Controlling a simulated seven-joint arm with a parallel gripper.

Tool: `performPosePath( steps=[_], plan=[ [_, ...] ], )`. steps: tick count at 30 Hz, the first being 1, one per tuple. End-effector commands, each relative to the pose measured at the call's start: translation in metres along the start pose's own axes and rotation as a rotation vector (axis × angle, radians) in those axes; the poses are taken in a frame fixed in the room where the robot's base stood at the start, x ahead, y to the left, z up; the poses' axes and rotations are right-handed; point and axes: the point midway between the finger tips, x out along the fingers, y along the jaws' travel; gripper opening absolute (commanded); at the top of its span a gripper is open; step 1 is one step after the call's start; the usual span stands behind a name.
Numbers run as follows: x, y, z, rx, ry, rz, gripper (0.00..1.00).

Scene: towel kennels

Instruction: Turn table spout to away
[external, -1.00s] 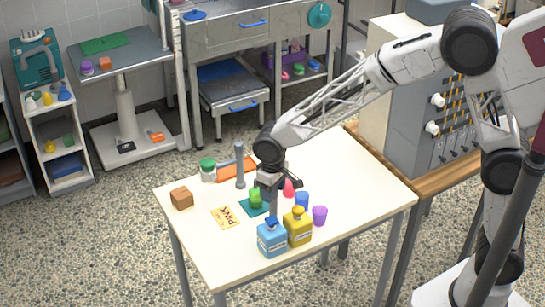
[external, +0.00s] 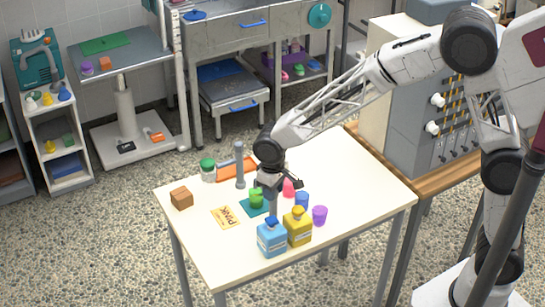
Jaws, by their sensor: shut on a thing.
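A green piece (external: 256,199) stands on a teal base (external: 250,210) near the middle of the white table. My gripper (external: 271,198) points down just to its right, low over the tabletop. It is shut, and the jaws seem to close on the green piece, but the contact is hidden by the gripper. A grey upright post (external: 239,168) stands behind and to the left. I cannot tell for certain which of these is the table spout, or which way its outlet points.
A blue bottle (external: 271,239) and a yellow bottle (external: 298,227) stand in front. A blue cup (external: 302,199), a purple cup (external: 320,215) and a pink object (external: 288,188) are close on the right. A brown block (external: 181,198), a card (external: 225,217), a green-lidded jar (external: 208,171) and an orange object (external: 236,170) lie left.

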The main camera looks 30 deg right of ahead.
Motion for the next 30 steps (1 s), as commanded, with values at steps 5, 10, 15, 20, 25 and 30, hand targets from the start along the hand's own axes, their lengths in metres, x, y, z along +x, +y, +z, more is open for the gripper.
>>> performPosePath(
  steps=[5,10,15,20,25,30],
  plan=[
    [-0.0002,0.0000,0.0003,-0.040,0.000,0.000,0.00],
    [-0.0006,-0.0001,0.0004,-0.119,0.002,0.000,0.00],
    [-0.0006,-0.0002,0.0003,-0.241,0.004,0.000,0.00],
    [-0.0004,-0.0002,0.0003,-0.382,0.005,0.000,0.00],
    [-0.0005,-0.0003,0.0007,-0.545,0.008,0.000,0.00],
    [-0.0005,-0.0004,0.0005,-0.707,0.010,0.000,0.00]
  ],
)
